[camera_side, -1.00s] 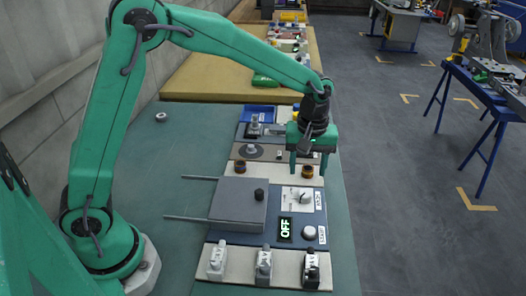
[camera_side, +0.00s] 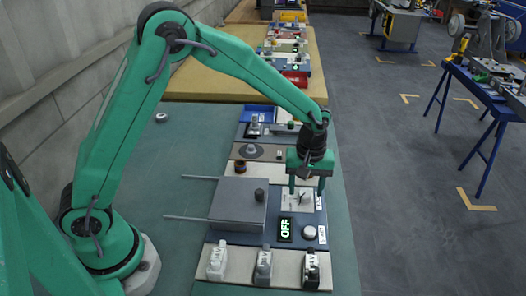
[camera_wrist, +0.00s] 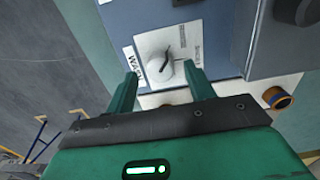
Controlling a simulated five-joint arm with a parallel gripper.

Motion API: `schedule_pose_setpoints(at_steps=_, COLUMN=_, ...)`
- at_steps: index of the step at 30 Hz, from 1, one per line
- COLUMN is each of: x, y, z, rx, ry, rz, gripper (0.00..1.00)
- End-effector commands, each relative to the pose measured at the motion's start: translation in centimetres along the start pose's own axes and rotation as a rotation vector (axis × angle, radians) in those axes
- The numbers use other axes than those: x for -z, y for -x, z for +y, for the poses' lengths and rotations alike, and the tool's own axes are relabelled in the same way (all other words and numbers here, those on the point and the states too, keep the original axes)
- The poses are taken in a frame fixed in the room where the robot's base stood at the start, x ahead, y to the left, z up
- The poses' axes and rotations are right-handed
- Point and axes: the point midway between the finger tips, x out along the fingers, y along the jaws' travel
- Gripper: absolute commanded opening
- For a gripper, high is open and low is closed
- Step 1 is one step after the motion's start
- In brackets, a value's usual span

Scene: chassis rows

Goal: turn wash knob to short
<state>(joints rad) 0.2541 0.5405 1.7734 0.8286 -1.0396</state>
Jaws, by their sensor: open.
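The wash knob (camera_wrist: 166,66) is a light round dial with a dark pointer line, on a white plate (camera_wrist: 152,45) in the wrist view. A label reading WASH (camera_wrist: 134,66) lies at the plate's left edge; a smaller label (camera_wrist: 198,53), too small to read, is at its right. My gripper (camera_wrist: 160,72) is open, with one finger on each side of the knob in this view. In the side view my gripper (camera_side: 306,190) points down over the white plate (camera_side: 290,203), partly hiding the knob. Contact with the knob cannot be told.
A grey box (camera_side: 235,208) with a dark round knob stands left of the plate. In front are an OFF display (camera_side: 285,229), a white round button (camera_side: 309,233) and several switches (camera_side: 264,267). A brown ring (camera_wrist: 277,97) lies behind. Bare green bench is left.

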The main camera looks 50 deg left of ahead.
Motion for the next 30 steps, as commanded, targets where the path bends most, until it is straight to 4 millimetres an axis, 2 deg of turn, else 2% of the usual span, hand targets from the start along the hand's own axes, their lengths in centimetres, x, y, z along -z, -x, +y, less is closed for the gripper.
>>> schedule_pose_setpoints(at_steps=6, x=-0.01, y=-1.18, z=-0.03, rx=0.000, ry=0.000, rz=0.000, gripper=0.54)
schedule_pose_setpoints(at_steps=14, x=-0.01, y=-1.23, z=-0.01, rx=0.000, ry=0.000, rz=0.000, gripper=0.54)
schedule_pose_setpoints(at_steps=21, x=0.00, y=-1.20, z=-0.01, rx=-0.001, ry=0.000, rz=0.000, gripper=0.09)
schedule_pose_setpoints(at_steps=30, x=0.00, y=-1.17, z=-0.01, rx=-0.001, ry=-0.019, rz=0.000, gripper=0.09)
